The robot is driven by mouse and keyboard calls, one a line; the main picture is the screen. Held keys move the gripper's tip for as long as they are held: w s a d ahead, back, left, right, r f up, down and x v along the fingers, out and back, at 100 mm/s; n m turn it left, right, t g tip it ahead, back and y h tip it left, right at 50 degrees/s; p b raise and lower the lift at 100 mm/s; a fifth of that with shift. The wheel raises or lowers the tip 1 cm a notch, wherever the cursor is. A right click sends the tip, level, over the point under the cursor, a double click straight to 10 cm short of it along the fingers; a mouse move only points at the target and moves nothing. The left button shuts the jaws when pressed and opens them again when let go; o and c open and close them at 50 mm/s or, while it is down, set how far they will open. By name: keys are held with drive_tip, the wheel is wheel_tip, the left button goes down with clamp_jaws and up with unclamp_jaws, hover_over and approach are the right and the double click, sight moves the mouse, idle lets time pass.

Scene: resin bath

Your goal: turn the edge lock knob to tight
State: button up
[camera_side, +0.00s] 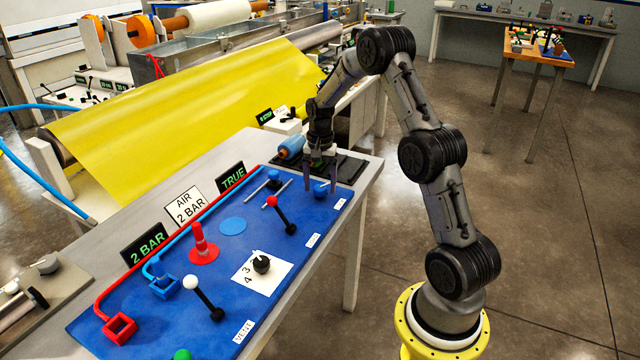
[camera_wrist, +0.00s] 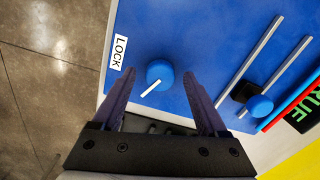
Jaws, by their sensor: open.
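The lock knob (camera_wrist: 161,72) is a round blue knob on the blue panel, with a white pointer line toward the lower left in the wrist view. A white LOCK label (camera_wrist: 120,54) lies to its left. In the side view the knob (camera_side: 320,191) is at the panel's far right end. I cannot tell whether either finger touches the knob. No tight mark is readable.
A blue slider knob (camera_wrist: 260,106) on two rails is close beside my gripper. A red-topped lever (camera_side: 281,215), a white-topped lever (camera_side: 203,298) and a black dial (camera_side: 262,264) stand along the panel. TRUE and 2 BAR signs stand at the back edge. Yellow sheet (camera_side: 190,120) lies behind.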

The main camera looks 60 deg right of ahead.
clamp_jaws()
idle(0.3)
drive_tip(key=n, duration=0.4)
drive_tip(key=shift+r+n, duration=0.1)
drive_tip(key=shift+n, duration=0.3)
drive_tip(key=n, duration=0.4)
drive_tip(key=shift+n, duration=0.3)
drive_tip(key=n, duration=0.4)
drive_tip(key=shift+n, duration=0.3)
drive_tip(key=shift+d+n, duration=0.1)
drive_tip(key=shift+n, duration=1.9)
